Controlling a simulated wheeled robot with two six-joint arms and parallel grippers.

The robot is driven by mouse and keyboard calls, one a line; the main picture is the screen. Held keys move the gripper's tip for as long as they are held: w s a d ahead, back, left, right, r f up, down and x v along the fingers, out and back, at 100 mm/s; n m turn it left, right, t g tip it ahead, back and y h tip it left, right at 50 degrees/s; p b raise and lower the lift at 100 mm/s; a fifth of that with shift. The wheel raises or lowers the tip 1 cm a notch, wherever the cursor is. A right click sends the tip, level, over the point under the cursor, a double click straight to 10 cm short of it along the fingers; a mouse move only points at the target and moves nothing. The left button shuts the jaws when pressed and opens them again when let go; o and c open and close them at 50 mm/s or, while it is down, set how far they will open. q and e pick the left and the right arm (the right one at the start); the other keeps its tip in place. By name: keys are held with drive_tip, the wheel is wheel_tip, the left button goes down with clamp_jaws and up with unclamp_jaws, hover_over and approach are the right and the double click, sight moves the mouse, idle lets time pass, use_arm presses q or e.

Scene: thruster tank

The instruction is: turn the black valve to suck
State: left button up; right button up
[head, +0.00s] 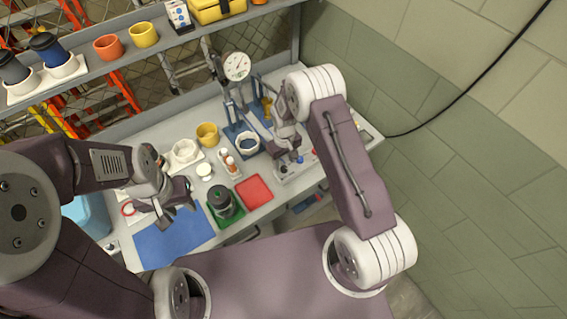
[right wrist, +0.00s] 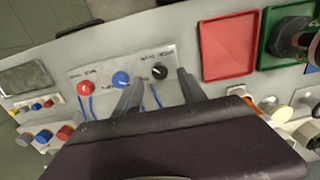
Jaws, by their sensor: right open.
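The black valve (right wrist: 159,72) is a round knob at the right end of a pale panel (right wrist: 110,70), beside a blue knob (right wrist: 121,79) and a red knob (right wrist: 86,88). Small lettering above the black valve is too blurred to read, and its setting cannot be told. My right gripper (right wrist: 157,88) is open, its two fingers reaching towards the panel with the black valve lying between their tips in the picture. Contact cannot be seen. In the head view the arm partly hides the panel (head: 297,166). My left gripper (head: 180,213) is open and empty above the blue mat.
A red tray (right wrist: 228,48) and a green tray (right wrist: 275,18) with a dark jar lie near the panel. The blue mat (head: 155,246) covers the left of the bench. A pressure gauge (head: 236,67) stands behind. Several cups sit on the shelf.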

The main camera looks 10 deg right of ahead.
sight(284, 168)
wheel_tip(284, 168, down, 3)
drive_tip(key=shift+r+p, duration=0.2)
drive_tip(key=shift+p, duration=0.1)
drive_tip(key=shift+s+f, duration=0.1)
drive_tip(key=shift+f, duration=0.35)
clamp_jaws()
